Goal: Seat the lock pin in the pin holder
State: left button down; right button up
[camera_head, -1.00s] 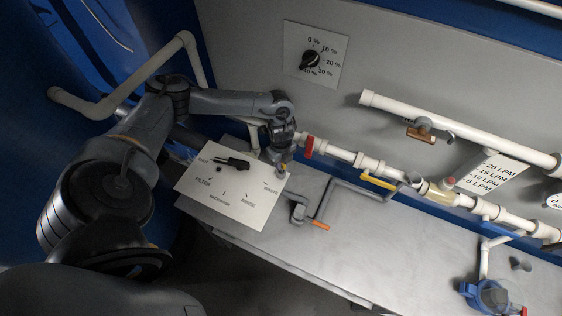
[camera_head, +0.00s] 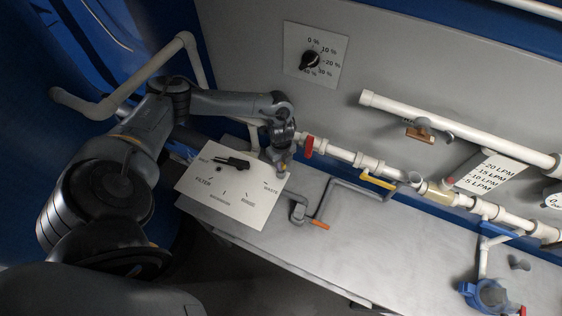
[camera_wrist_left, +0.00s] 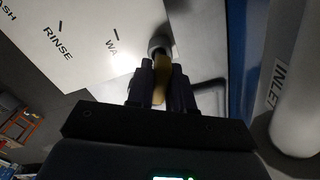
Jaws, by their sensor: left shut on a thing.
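My left gripper (camera_head: 283,163) is at the right corner of the white dial plate, low over the grey bench. In the left wrist view the gripper (camera_wrist_left: 160,88) is shut on the lock pin (camera_wrist_left: 159,84), whose yellow-brown body shows between the two dark fingers. A grey round piece (camera_wrist_left: 159,44) is straight beyond the pin, in line with it and beside the plate's edge. I cannot tell whether this is the pin holder or part of the pin, so the seating is unclear. My right gripper is out of view.
The white dial plate (camera_head: 232,204) with a black handle (camera_head: 232,161) lies left of the gripper. A grey bent pipe (camera_head: 328,205) with an orange handle is on the bench (camera_head: 370,245) to the right. White piping (camera_head: 340,154) with a red handle runs along the wall behind.

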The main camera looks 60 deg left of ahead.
pick_arm(q)
jog(key=shift+f, duration=0.3)
dwell(0.4)
dwell(0.6)
jog(key=c, duration=0.9)
grip_release()
